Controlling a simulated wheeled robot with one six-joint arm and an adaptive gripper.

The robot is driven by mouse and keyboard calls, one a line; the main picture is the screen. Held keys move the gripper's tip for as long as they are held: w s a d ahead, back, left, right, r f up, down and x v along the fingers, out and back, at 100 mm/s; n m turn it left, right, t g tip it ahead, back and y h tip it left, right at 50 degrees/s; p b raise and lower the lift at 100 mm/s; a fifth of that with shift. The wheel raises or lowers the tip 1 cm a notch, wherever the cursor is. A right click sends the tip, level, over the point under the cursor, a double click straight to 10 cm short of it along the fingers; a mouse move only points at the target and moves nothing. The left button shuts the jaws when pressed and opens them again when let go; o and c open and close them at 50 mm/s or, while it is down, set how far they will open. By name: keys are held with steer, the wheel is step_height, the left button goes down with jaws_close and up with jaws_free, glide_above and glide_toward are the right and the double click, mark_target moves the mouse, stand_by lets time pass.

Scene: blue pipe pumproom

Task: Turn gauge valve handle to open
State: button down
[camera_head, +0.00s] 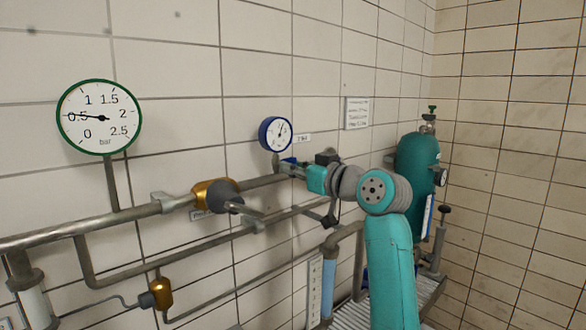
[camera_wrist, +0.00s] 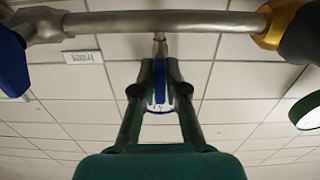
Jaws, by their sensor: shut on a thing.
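My gripper (camera_head: 286,165) reaches in from the right to the gauge valve below the small blue-rimmed gauge (camera_head: 276,133). In the wrist view my two dark green fingers (camera_wrist: 159,82) close in on both sides of a blue valve handle (camera_wrist: 160,84), shut on it. The handle sits in line with a thin metal stem that comes off the grey pipe (camera_wrist: 170,22). In the head view the handle is mostly hidden by my gripper, and its exact angle is unclear.
A large green-rimmed gauge (camera_head: 99,117) hangs at the left. A teal tank (camera_head: 418,165) stands to the right of my arm. Pipes run along the tiled wall close by.

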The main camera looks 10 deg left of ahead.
steer(key=c, duration=1.2)
jaws_free()
steer(key=v, duration=1.2)
steer(key=shift+f, duration=0.15)
